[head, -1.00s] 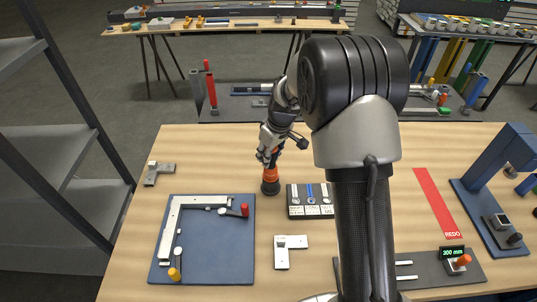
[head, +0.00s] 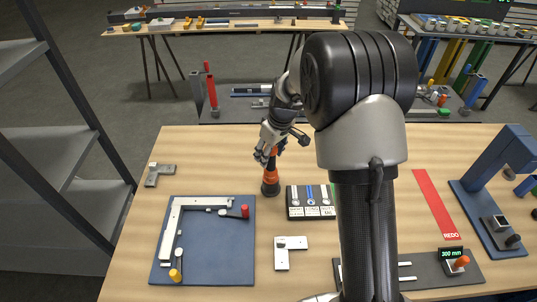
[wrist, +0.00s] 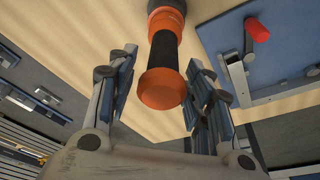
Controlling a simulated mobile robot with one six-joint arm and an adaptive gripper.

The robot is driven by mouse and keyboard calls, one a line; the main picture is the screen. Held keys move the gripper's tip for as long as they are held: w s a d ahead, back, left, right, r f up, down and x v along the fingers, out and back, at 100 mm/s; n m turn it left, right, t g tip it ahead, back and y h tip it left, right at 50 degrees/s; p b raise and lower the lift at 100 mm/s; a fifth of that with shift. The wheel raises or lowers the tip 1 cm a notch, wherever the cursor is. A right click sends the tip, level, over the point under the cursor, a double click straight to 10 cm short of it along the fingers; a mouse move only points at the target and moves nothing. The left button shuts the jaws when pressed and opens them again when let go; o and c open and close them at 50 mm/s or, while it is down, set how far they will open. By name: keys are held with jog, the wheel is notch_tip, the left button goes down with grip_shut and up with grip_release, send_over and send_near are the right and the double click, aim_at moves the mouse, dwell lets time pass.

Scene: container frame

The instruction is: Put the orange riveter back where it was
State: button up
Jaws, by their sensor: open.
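The orange riveter (head: 270,178) stands upright on the wooden table, just left of the tray of small labelled slots. It is orange with a black base. My gripper (head: 269,152) is at the top of it. In the wrist view the riveter (wrist: 162,68) shows its orange end and black grip lying between my open gripper's fingers (wrist: 163,90). There is a gap on both sides, and no finger visibly touches it.
A blue fixture board (head: 215,245) with a white frame and a red knob lies left. The slotted tray (head: 311,213) is close on the right. A white angle piece (head: 289,244) lies in front. A red REDO strip (head: 436,203) and a blue press (head: 497,165) are at the right.

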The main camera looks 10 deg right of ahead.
jog(key=p+v, duration=0.1)
jog(key=v, duration=0.9)
jog(key=shift+s+r, duration=0.1)
jog(key=shift+r, duration=0.1)
jog(key=s+a+r+m+t, duration=0.1)
jog(key=s+r+m, duration=0.1)
jog(key=s+r, duration=0.5)
jog(key=s+r+m, duration=0.1)
jog(key=s+r, duration=0.3)
jog(key=s, duration=0.5)
jog(key=s+m+t+h, duration=0.1)
jog(key=s+m, duration=0.2)
jog(key=s, duration=1.3)
jog(key=shift+s+f+m+h, duration=0.25)
jog(key=shift+f+m+h, duration=0.05)
jog(key=shift+f+m, duration=0.1)
